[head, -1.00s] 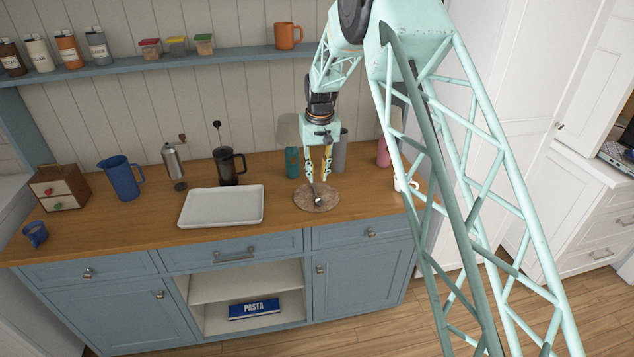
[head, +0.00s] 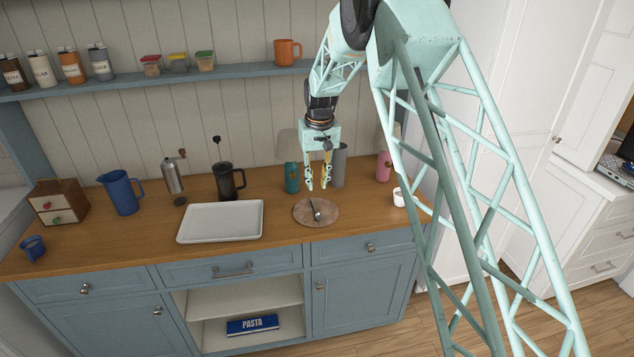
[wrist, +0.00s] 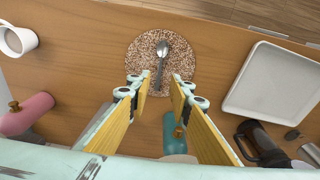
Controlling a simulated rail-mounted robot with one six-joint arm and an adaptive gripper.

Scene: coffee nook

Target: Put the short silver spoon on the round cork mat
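The short silver spoon (head: 316,210) lies on the round cork mat (head: 327,219) near the front of the wooden counter. My gripper (head: 318,188) is above and behind the mat, apart from the spoon. In the wrist view its fingers (wrist: 155,82) are spread, with nothing held between them.
A white tray (head: 220,222) lies left of the mat. A teal bottle (head: 291,177) and a grey cylinder (head: 340,164) stand behind. A white mug (head: 399,197) and a pink bottle (head: 383,166) are to the right. A French press (head: 226,181) stands behind the tray.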

